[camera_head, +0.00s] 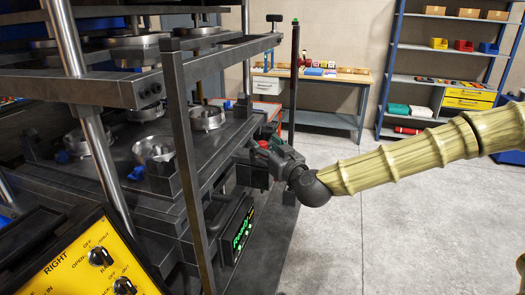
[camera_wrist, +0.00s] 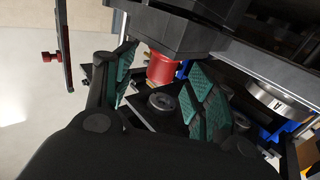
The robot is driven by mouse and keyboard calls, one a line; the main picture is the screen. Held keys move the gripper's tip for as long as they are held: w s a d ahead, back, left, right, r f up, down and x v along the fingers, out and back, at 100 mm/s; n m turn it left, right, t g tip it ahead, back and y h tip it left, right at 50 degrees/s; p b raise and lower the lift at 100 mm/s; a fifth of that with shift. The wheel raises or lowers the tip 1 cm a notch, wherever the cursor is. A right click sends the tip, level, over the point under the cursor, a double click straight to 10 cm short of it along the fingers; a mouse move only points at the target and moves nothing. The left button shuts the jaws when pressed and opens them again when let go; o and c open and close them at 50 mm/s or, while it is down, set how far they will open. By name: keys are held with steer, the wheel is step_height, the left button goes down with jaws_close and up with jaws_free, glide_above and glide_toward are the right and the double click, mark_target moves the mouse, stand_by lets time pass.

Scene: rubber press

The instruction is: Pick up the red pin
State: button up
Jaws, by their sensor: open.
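The red pin (camera_wrist: 160,68) is a short red cylinder with a pale tan end, hanging below a dark block of the press in the wrist view. My gripper (camera_wrist: 164,88) is open, its two green-padded fingers on either side of the pin's line. The pin shows between the fingers, a little beyond them; I cannot tell whether either pad touches it. In the head view my gripper (camera_head: 268,146) is at the press's right edge. A small red patch there is probably the pin, mostly hidden by the gripper.
The dark press (camera_head: 175,70) with metal rings fills the left. A yellow control panel (camera_head: 85,262) stands in front. A dark upright post (camera_head: 294,80) rises behind my gripper. A workbench (camera_head: 315,78) and blue shelf (camera_head: 440,60) stand behind. The floor at right is clear.

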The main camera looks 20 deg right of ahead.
steer(key=shift+w+a+p, duration=0.25)
steer(key=shift+w+p, duration=0.2)
steer(key=shift+w, duration=0.75)
steer(key=shift+s, duration=0.1)
jaws_close()
steer(key=shift+f, duration=0.1)
